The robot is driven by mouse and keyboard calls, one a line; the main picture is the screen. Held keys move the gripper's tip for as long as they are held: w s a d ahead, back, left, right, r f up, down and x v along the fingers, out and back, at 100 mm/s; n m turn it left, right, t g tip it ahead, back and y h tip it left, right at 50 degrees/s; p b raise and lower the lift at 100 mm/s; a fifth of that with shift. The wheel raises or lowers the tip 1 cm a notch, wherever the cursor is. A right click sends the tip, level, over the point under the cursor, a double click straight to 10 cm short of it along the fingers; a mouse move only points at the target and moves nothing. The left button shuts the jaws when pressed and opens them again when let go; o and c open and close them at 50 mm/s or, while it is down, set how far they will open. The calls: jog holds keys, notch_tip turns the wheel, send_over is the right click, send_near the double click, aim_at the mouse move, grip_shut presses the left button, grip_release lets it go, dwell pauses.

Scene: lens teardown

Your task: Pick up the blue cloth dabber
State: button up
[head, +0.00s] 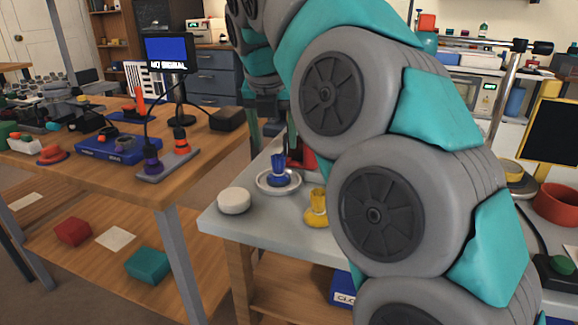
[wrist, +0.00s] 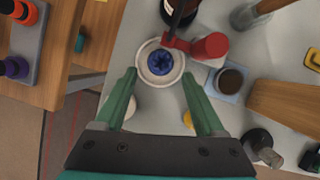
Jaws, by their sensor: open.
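The blue cloth dabber (head: 278,167) stands upright on a white saucer (head: 265,183) on the pale worktable. In the wrist view the dabber (wrist: 162,62) shows from above as a dark blue ruffled round, inside the saucer (wrist: 146,70). My gripper (wrist: 159,76) is open and empty. Its two green fingers spread to either side of the saucer in that view, with the dabber between and just beyond their tips. In the head view my gripper (head: 271,140) hangs above and behind the dabber; how high is hard to tell.
A yellow dabber (head: 317,209) and a white round pad (head: 234,201) stand nearby on the worktable (head: 215,223). A red object (wrist: 210,46) with a dark rod sits close to the saucer. A brown cup (wrist: 230,81) stands to the right. A wooden bench (head: 200,160) is at left.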

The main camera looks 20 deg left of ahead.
aim_at(278, 157)
jog(key=shift+w+f, duration=0.15)
jog(key=shift+f, duration=0.8)
jog(key=shift+w+b+x, duration=0.2)
jog(key=shift+b+x, duration=0.1)
jog(key=shift+x, duration=2.35)
jog(key=shift+d+r, duration=0.1)
jog(key=shift+c, duration=0.3)
grip_shut()
